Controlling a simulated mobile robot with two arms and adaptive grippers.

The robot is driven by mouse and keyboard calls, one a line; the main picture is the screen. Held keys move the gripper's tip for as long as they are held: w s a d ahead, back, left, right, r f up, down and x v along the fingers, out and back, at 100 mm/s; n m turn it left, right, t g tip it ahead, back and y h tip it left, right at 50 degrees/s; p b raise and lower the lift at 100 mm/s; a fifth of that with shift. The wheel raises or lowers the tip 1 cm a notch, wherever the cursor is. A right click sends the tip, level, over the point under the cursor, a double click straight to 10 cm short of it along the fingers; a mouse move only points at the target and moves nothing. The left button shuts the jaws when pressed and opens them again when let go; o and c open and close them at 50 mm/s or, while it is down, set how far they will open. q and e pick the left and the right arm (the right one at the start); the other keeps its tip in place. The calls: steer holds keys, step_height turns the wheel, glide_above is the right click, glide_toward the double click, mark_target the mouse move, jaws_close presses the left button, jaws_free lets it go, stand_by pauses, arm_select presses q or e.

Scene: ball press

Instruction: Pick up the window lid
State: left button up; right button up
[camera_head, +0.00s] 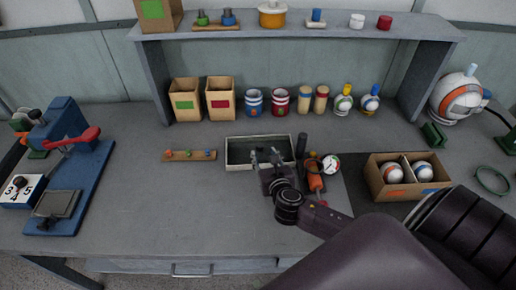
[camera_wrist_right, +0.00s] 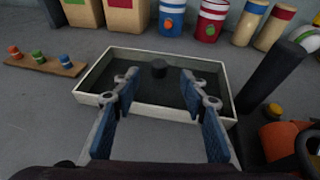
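A shallow rectangular tray-like piece (camera_head: 290,146) with a pale rim and dark middle lies on the table in front of the shelf. I cannot tell for sure whether this is the window lid. Nothing is held. My left gripper is not in view.
A black cylinder (camera_head: 301,146), a pump with gauge (camera_head: 315,180) and a box of balls (camera_head: 376,186) stand to the right. A peg board (camera_head: 190,156) lies left. Boxes, cups and bottles line the back under the shelf (camera_head: 300,30). A blue press (camera_head: 66,150) stands far left; the table's left middle is clear.

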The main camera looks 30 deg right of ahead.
mark_target(260, 146)
steer(key=shift+w+d+f, duration=0.1)
steer(key=shift+w+d, duration=0.15)
steer(key=shift+w, duration=0.65)
steer(key=x, duration=0.3)
steer(key=shift+w+d+p, duration=0.1)
steer(key=shift+w+p, duration=0.2)
steer(key=shift+p, duration=0.1)
steer(key=shift+w+d+f, duration=0.1)
steer(key=shift+w+f, duration=0.05)
steer(key=shift+w, duration=0.15)
steer(key=shift+w+d+f, duration=0.1)
steer(key=shift+w+f, duration=0.05)
steer(key=shift+w, duration=0.1)
steer(key=c, duration=0.5)
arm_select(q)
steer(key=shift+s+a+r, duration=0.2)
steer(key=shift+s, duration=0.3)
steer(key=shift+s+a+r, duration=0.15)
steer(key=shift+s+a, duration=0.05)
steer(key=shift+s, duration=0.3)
arm_select(e)
jaws_close()
